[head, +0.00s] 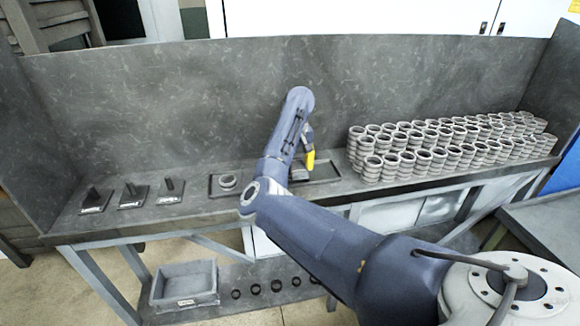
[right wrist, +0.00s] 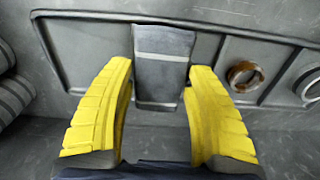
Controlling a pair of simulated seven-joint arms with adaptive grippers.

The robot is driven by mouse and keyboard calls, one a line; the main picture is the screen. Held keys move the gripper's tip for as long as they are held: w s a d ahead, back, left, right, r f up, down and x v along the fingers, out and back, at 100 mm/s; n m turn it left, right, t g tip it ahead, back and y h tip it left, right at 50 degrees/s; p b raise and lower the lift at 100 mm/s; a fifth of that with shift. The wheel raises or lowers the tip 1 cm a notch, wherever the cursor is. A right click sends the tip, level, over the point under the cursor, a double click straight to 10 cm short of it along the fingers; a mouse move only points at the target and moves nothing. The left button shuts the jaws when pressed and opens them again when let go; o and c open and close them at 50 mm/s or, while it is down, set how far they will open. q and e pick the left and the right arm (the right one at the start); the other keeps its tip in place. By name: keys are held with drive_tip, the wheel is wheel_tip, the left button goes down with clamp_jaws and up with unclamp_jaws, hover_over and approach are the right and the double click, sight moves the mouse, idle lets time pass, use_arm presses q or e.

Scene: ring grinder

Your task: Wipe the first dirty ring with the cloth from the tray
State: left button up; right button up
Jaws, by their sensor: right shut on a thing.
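A grey-blue folded cloth (right wrist: 161,70) with paler bands lies between the yellow fingers of my right gripper (right wrist: 158,88) in the right wrist view. In the head view my right gripper (head: 309,160) is over the right part of the dark tray (head: 325,180), and my arm covers part of the tray. A brownish ring (right wrist: 233,72) sits in a tray compartment right of the cloth in the right wrist view. A ring (head: 227,188) shows in the tray's left part in the head view. My left gripper is out of view.
Many stacked rings (head: 440,150) fill the right of the bench. Several dark stands with pegs (head: 131,195) are at the left. Another ring (right wrist: 310,88) is at the right wrist view's edge. A grey bin (head: 185,283) and several dark rings lie on the lower shelf.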

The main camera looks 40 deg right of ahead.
drive_tip(key=shift+r, duration=4.1)
